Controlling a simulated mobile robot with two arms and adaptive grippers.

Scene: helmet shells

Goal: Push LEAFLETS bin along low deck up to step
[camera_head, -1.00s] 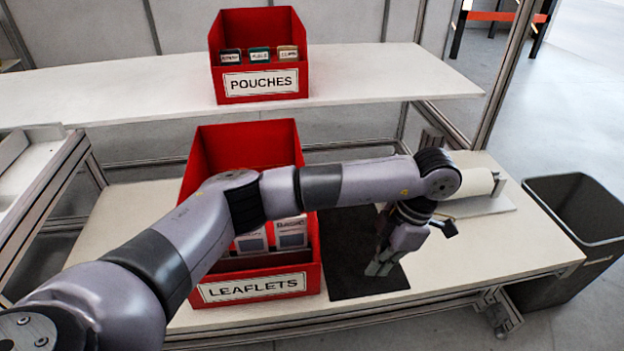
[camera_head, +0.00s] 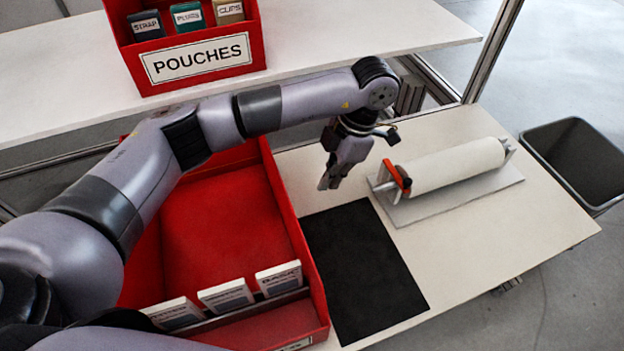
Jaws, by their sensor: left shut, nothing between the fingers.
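The red LEAFLETS bin (camera_head: 285,205) stands on the low deck (camera_head: 480,245), left of a black mat. Several white leaflet packs (camera_head: 226,296) stand near its front; its front label is almost wholly cut off by the bottom edge. My left arm crosses over the bin and hides part of its left and back. My left gripper (camera_head: 328,183) is shut and empty, pointing down, to the right of the bin's back right part and above the mat's back end. I cannot tell a clear step on the deck. My right gripper is not in view.
The black mat (camera_head: 365,275) lies right of the bin. A white roll on a stand (camera_head: 455,168) with an orange-red part sits farther right. The red POUCHES bin (camera_head: 195,65) stands on the upper shelf (camera_head: 350,30). A dark waste bin (camera_head: 580,165) stands on the floor at right.

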